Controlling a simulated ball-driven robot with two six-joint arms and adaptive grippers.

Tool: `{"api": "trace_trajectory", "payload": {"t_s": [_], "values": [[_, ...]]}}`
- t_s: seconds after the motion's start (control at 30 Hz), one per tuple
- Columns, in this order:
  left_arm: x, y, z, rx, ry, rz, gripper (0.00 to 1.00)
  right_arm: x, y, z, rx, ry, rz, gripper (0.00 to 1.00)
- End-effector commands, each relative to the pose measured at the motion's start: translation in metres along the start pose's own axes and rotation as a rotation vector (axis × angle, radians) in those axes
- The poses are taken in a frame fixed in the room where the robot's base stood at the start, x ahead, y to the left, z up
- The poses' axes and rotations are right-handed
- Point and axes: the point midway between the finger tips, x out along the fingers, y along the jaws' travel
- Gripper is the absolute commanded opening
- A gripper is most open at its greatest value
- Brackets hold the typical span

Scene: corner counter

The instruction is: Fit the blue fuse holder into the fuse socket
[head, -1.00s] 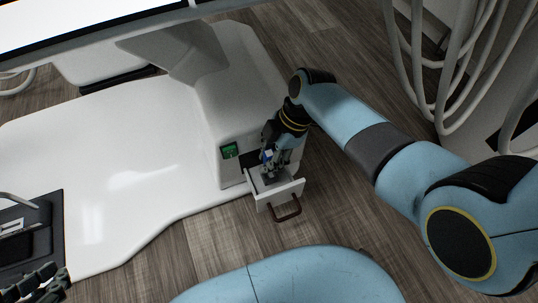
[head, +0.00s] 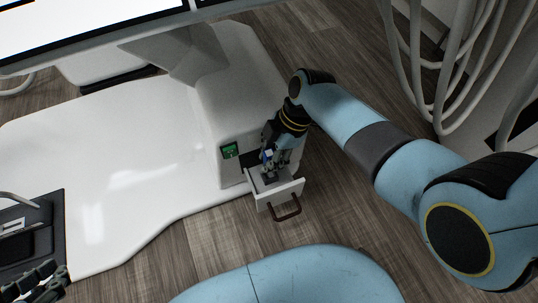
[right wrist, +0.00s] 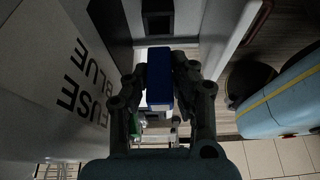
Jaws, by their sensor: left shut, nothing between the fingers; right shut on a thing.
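The blue fuse holder (right wrist: 159,80) is a blue block between the fingers of my right gripper (right wrist: 162,75), which is shut on it. In the head view my right gripper (head: 270,163) points down into the open drawer (head: 281,192), where a bit of the blue holder (head: 267,155) shows. The fuse socket (right wrist: 158,24) appears as a dark square recess in the grey drawer floor, ahead of the holder in the right wrist view. The holder is apart from it there. My left gripper (head: 42,284) is at the lower left corner, partly cut off, shut and empty.
A white housing with a small green display (head: 230,151) stands beside the drawer; its side reads "FUSE BLUE" (right wrist: 90,85). The drawer has a brown handle (head: 286,210). A white counter (head: 110,170) lies left, and white cables (head: 450,70) hang at the upper right.

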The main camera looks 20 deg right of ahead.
Motion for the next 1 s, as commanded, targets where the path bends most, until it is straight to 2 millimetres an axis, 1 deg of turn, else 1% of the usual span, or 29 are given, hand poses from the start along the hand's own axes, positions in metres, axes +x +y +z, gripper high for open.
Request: {"api": "trace_trajectory", "payload": {"t_s": [1.0], "values": [[-0.0054,-0.0005,-0.0071,0.000,0.009,-0.001,0.00,-0.0010,0.0004,-0.0004,0.003,0.000,0.002,0.00]]}}
